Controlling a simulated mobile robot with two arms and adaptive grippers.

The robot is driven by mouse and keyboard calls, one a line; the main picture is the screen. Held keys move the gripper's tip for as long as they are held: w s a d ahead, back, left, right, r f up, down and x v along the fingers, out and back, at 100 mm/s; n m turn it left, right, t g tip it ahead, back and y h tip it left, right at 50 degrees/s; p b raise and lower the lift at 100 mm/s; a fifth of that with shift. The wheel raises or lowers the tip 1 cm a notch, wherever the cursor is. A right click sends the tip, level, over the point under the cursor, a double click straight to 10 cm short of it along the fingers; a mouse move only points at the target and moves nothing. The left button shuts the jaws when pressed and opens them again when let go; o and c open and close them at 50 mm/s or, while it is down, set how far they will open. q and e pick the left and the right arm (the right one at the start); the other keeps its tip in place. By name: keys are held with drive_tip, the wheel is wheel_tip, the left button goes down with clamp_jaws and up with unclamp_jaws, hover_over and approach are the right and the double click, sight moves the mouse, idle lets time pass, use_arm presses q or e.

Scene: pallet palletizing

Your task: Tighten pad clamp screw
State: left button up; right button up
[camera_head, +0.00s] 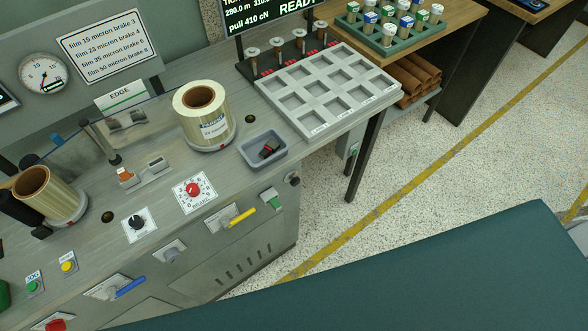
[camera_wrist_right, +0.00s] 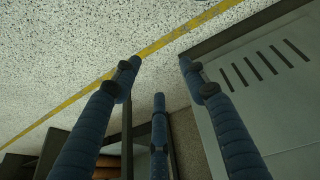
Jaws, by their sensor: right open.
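A small metal bracket (camera_head: 146,172) with an orange-brown piece sits on the machine top, beside an upright dark post (camera_head: 101,142). I cannot tell for sure which part is the pad clamp screw. A dark round knob (camera_head: 293,179) sticks out at the machine's right edge. My right gripper (camera_wrist_right: 156,78) shows in the right wrist view with its blue fingers spread and nothing between them. Behind it are the speckled floor and the slotted machine side (camera_wrist_right: 265,70). Neither gripper shows in the head view.
A clear film roll (camera_head: 205,115) and a grey tray (camera_head: 264,149) holding a small black and red item stand on the machine top. A red brake dial (camera_head: 193,190), yellow lever (camera_head: 241,216) and blue lever (camera_head: 130,287) are in front. A compartment tray (camera_head: 327,89) lies at the right.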

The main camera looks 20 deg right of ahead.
drive_tip(key=w+r+t+b, duration=0.3)
drive_tip(key=w, duration=0.7)
drive_tip(key=n+t+y+b, duration=0.3)
drive_tip(key=t+y+b, duration=0.3)
drive_tip(key=t, duration=0.3)
approach(296, 183)
drive_tip(key=x, duration=0.7)
drive_tip(key=shift+w+a+r+p, duration=0.15)
drive_tip(key=shift+w+p, duration=0.15)
drive_tip(key=shift+p, duration=0.1)
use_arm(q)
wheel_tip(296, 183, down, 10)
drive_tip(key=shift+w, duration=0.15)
use_arm(e)
drive_tip(key=shift+w+a, duration=0.25)
drive_tip(key=shift+w, duration=0.35)
clamp_jaws()
